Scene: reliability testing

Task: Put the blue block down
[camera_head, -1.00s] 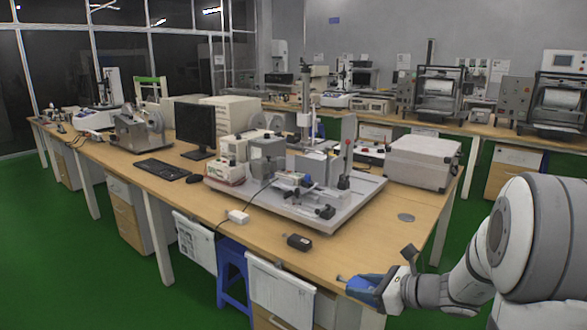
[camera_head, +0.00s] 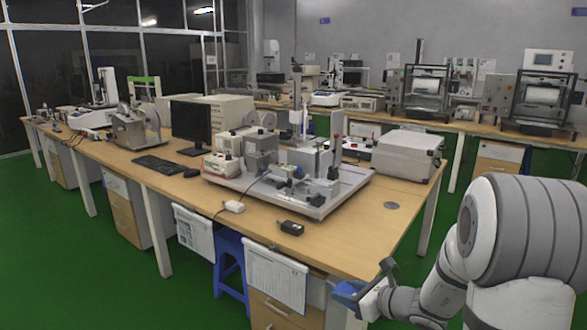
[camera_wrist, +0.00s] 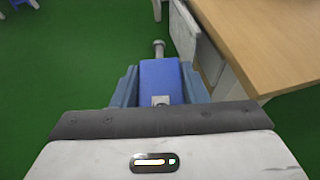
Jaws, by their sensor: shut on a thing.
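The blue block (camera_wrist: 160,74) is between the two fingers of my gripper (camera_wrist: 159,84) in the wrist view. My gripper is shut on it. A grey knob-like piece (camera_wrist: 158,48) shows at the block's far end. In the wrist view, green floor lies behind the block, and the wooden table's edge is to its right. In the head view, the block (camera_head: 346,289) shows as a small blue patch at my gripper (camera_head: 350,292), by the table's near front edge. The fingers partly hide it there.
The wooden table (camera_head: 345,245) has a clear near-right part. A black box (camera_head: 291,228), a white adapter (camera_head: 234,207) and a grey test rig (camera_head: 310,207) stand farther back. A blue stool (camera_head: 229,262) and hanging papers (camera_head: 276,280) are at the table's front.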

